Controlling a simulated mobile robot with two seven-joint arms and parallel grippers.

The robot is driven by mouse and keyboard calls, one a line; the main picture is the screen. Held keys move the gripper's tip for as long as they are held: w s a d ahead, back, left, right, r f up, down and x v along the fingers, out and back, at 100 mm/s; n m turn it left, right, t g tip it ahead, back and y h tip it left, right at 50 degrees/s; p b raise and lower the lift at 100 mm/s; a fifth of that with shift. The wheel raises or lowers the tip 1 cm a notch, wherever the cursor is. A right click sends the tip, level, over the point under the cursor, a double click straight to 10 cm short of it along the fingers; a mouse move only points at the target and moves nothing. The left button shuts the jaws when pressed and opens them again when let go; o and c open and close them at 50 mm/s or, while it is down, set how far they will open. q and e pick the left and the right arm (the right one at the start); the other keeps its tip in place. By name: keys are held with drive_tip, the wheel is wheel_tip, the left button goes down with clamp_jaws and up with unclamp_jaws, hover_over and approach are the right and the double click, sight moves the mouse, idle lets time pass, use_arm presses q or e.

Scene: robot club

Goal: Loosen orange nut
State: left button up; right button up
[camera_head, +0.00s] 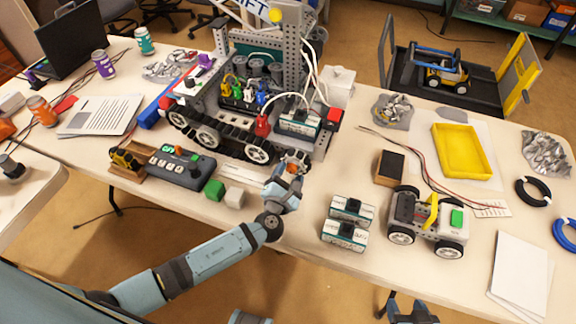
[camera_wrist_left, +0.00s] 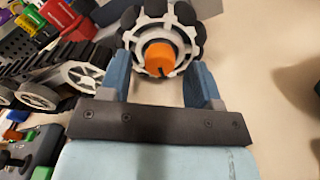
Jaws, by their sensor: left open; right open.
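The orange nut (camera_wrist_left: 161,57) sits at the hub of a grey wheel with black rollers (camera_wrist_left: 150,15), seen in the left wrist view. In the head view the nut (camera_head: 291,168) is a small orange spot at the near right corner of the large tracked robot (camera_head: 240,110). My left gripper (camera_wrist_left: 160,78) is open, with its blue fingers on either side of the nut and wheel hub. I cannot tell whether the fingers touch the wheel. In the head view the left gripper (camera_head: 287,180) partly covers the wheel. My right gripper (camera_head: 410,308) is open and low, beyond the table's front edge.
Clear table lies between.

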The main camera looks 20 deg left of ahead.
use_arm(q)
drive_tip(key=shift+w, duration=0.15)
drive_tip(key=shift+r, duration=0.1)
drive_tip(key=c, duration=0.9)
